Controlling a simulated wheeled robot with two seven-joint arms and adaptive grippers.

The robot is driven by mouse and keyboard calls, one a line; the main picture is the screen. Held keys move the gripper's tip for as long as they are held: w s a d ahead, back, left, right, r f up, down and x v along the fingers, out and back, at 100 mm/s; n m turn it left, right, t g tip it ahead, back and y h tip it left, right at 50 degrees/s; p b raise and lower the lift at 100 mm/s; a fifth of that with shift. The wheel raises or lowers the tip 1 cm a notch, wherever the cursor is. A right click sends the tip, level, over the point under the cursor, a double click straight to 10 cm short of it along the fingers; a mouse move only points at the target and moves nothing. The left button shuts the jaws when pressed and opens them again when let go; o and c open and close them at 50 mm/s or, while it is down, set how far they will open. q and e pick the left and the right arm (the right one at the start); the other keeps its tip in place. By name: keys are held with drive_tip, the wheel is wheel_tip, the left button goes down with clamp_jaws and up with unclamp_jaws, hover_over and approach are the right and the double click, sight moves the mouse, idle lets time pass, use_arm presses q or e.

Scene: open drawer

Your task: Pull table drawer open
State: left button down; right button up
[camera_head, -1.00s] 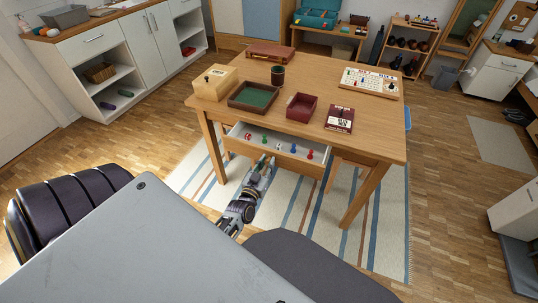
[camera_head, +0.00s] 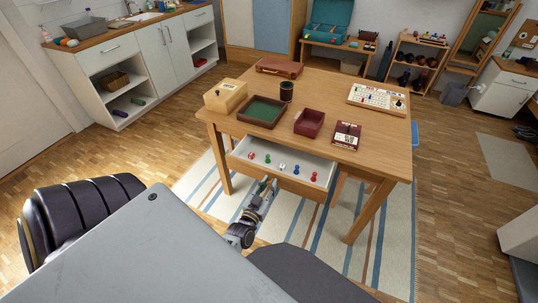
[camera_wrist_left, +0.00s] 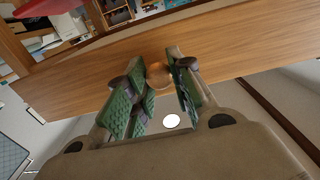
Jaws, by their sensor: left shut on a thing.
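The wooden table (camera_head: 340,101) stands in the middle of the head view. Its drawer (camera_head: 303,190) is pulled out, showing a pale interior with several small coloured game pieces (camera_head: 267,158). My left gripper (camera_head: 268,184) is at the middle of the drawer front, below its top edge. In the left wrist view, the gripper's green-padded fingers (camera_wrist_left: 160,88) are shut on a round wooden knob (camera_wrist_left: 158,75) on the drawer front (camera_wrist_left: 235,52). The knob is partly hidden by the fingers. My right gripper is not in view.
On the table are a light wooden box (camera_head: 226,96), a green-lined tray (camera_head: 262,111), a dark cup (camera_head: 287,91), a red box (camera_head: 309,123), a dark red booklet (camera_head: 346,135), a game board (camera_head: 377,98) and a brown case (camera_head: 280,67). A striped rug (camera_head: 335,222) lies beneath.

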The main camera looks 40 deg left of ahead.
use_arm(q)
drive_tip(key=c, duration=1.2)
unclamp_jaws()
drive_tip(key=shift+c, duration=0.2)
drive_tip(key=shift+s, duration=0.15)
drive_tip(key=v, duration=1.1)
drive_tip(key=shift+s+d, duration=0.25)
drive_tip(key=shift+s, duration=0.05)
